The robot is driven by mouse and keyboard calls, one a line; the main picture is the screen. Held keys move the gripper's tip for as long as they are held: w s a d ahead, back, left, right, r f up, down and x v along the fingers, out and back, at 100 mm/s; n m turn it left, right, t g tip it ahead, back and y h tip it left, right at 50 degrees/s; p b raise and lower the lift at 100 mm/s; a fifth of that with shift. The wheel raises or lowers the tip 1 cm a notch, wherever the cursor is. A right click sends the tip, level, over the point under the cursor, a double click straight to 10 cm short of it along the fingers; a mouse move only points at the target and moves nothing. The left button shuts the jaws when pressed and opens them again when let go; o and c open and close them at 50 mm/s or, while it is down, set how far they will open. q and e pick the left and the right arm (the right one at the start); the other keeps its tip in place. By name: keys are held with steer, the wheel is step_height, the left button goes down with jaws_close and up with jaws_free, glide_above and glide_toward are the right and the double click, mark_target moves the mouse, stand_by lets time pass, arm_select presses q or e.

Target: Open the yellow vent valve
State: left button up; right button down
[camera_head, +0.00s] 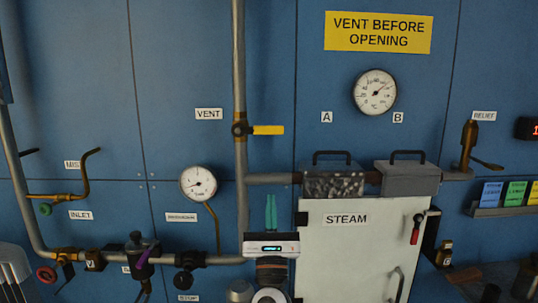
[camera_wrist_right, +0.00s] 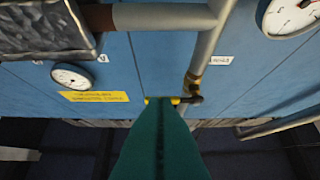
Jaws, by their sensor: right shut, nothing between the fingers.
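The yellow vent valve handle (camera_head: 268,130) sticks out horizontally to the right from a brass valve body (camera_head: 240,130) on the vertical grey pipe, beside the VENT label (camera_head: 209,114). The handle lies across the pipe's line. My right gripper (camera_head: 271,205) is below the handle in the head view, its teal fingers together, pointing up and empty. In the right wrist view the shut fingers (camera_wrist_right: 162,108) cover part of the yellow handle (camera_wrist_right: 150,99). Whether they touch it cannot be told; the head view shows a gap between them. My left gripper is not in view.
A white STEAM cabinet door (camera_head: 350,255) with a red-tipped handle (camera_head: 415,235) is right of my gripper. A small gauge (camera_head: 199,183) is to the left.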

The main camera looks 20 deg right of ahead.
mark_target(258, 130)
steer(key=s+r+p+x, duration=0.2)
steer(key=p+x, duration=0.5)
steer(key=x, duration=0.5)
steer(key=shift+w+a+r, duration=0.25)
steer(key=shift+w+r, duration=0.05)
steer(key=shift+w, duration=0.1)
